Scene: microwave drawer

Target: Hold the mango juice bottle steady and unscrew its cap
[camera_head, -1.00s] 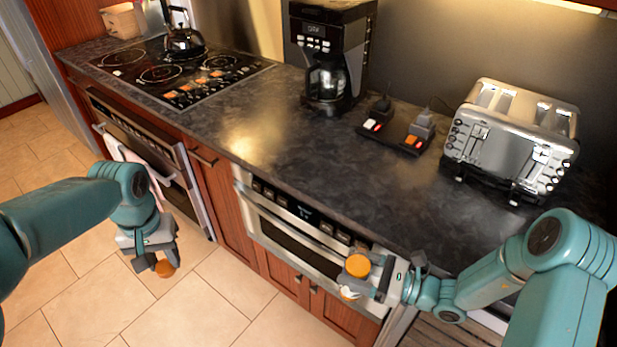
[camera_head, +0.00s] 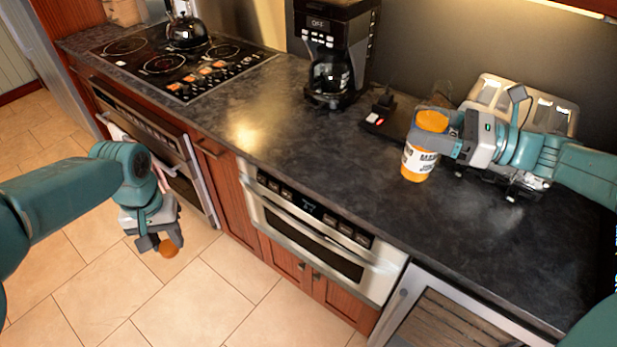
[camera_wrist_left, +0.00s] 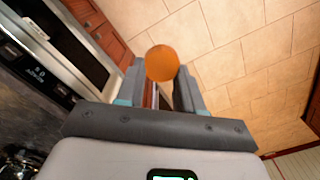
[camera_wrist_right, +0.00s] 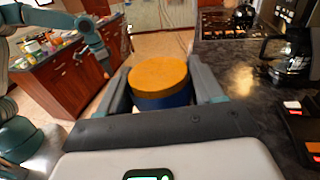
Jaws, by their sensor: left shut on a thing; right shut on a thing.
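The mango juice bottle (camera_head: 419,161), with an orange top and a white label, is upright at the counter, left of the toaster. My right gripper (camera_head: 432,137) is shut on its upper part from the right. I cannot tell if its base touches the counter. In the right wrist view the bottle (camera_wrist_right: 159,76) shows a round orange top and a dark blue side between the fingers. My left gripper (camera_head: 159,243) is shut on a small round orange cap-like thing (camera_head: 169,250), low above the floor, well away from the bottle. The left wrist view shows this orange thing (camera_wrist_left: 162,63) between the fingertips.
A silver toaster (camera_head: 490,90) stands behind my right gripper. A black coffee maker (camera_head: 333,55) and small dark blocks with a red button (camera_head: 373,120) stand left of the bottle. A kettle (camera_head: 186,28) sits on the cooktop. The front counter is clear.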

